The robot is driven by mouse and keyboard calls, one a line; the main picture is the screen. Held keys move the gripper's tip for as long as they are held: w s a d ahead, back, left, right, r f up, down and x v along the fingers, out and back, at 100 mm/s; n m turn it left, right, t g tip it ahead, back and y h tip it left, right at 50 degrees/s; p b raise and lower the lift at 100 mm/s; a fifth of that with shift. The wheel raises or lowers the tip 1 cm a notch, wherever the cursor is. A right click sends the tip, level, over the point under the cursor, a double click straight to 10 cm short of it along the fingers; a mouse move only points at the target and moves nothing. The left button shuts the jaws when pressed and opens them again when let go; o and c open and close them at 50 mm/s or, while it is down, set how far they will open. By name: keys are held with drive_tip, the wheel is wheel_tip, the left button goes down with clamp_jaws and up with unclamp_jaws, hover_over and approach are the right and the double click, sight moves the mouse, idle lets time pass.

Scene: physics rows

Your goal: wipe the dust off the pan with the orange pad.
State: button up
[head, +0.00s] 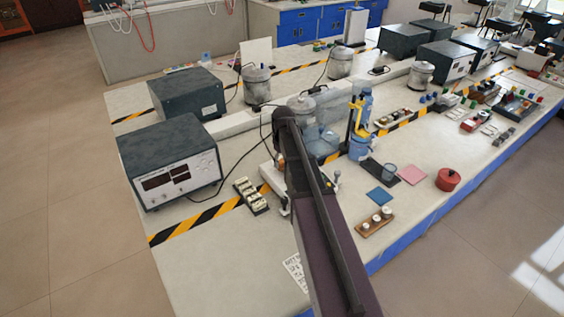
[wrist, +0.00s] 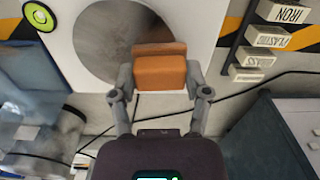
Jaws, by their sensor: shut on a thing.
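The orange pad (wrist: 160,73) is held between the two fingers of my gripper (wrist: 160,80) in the wrist view. The round grey pan (wrist: 100,42) lies just beyond and partly under the pad, on a white balance (wrist: 62,12). A brownish, darker smear (wrist: 143,24) shows on the pan near the pad. I cannot tell whether the pad touches the pan. In the head view my arm hides the gripper and most of the pan; part of the white balance (head: 268,178) shows beside it.
Labelled blocks (wrist: 270,38) stand right of the balance, near a striped tape line. A grey meter box (head: 172,165) stands left. A blue-based stand (head: 360,146), a red pot (head: 448,179) and a wooden weight tray (head: 375,222) are right of my arm.

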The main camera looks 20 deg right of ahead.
drive_tip(key=shift+w+d, duration=0.2)
drive_tip(key=shift+d, duration=0.65)
drive_tip(key=shift+w+d, duration=0.2)
drive_tip(key=shift+d, duration=0.65)
drive_tip(key=shift+w+d, duration=0.2)
drive_tip(key=shift+d, duration=0.7)
drive_tip(key=shift+w+d, duration=0.2)
drive_tip(key=shift+d, duration=0.7)
drive_tip(key=shift+s+f, duration=0.1)
drive_tip(key=shift+f, duration=0.05)
drive_tip(key=shift+a, duration=0.1)
drive_tip(key=shift+s+a, duration=0.1)
drive_tip(key=shift+a, duration=0.05)
drive_tip(key=shift+s+a, duration=0.15)
drive_tip(key=shift+a, duration=0.65)
drive_tip(key=shift+s+a, duration=0.1)
drive_tip(key=shift+a, duration=0.7)
drive_tip(key=shift+a, duration=0.1)
